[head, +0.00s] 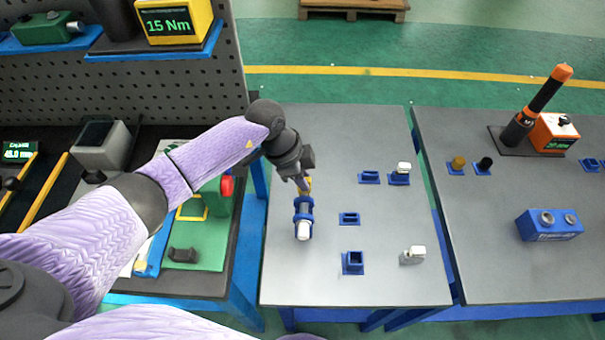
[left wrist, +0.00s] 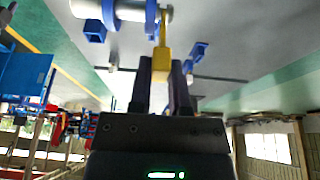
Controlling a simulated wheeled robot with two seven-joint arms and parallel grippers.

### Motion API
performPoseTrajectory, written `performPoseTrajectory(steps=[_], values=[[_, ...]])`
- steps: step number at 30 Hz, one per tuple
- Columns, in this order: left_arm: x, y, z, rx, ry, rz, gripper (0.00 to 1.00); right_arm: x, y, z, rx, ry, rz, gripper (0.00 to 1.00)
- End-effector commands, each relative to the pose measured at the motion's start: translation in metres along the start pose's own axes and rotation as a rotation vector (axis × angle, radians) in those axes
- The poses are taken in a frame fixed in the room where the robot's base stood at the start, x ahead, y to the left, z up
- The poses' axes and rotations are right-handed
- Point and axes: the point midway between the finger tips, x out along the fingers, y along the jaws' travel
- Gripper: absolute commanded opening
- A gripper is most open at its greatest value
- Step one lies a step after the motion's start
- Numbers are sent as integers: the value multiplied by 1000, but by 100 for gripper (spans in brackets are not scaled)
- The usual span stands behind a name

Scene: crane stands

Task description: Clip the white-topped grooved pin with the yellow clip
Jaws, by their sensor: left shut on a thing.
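The white-topped pin (head: 303,230) lies across a blue stand (head: 311,204) on the grey table, its white end toward the near side. In the left wrist view the pin (left wrist: 131,12) shows as a grey metal shaft at the top, passing through the blue supports. My left gripper (head: 304,186) is at the pin's far end, shut on the yellow clip (left wrist: 161,45). The clip's tip is at the pin's end beyond a blue support. I cannot tell whether it sits in the groove. My right gripper is not in view.
Several small blue holders, such as one at the near side (head: 353,263), stand right of the pin. A white-topped piece (head: 412,255) is near them. A left bench (head: 245,250) and a right table (head: 500,270) flank this table.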

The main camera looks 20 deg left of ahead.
Motion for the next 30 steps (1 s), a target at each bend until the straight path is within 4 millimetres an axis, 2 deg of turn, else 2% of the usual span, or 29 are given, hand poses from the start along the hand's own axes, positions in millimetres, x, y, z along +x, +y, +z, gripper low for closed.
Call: performPoseTrajectory(steps=[23, 24, 28, 29, 30], values=[[17, 0, 6, -1, 0, 1, 0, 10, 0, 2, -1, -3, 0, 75], [16, 0, 6, 0, 0, 1, 30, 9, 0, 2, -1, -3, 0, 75], [16, 0, 6, 0, 0, 1, 58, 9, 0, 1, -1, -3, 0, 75], [16, 0, 6, 0, 0, 1, 63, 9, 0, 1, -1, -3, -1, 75], [16, 0, 6, 0, 0, 0, 63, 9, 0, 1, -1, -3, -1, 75]])
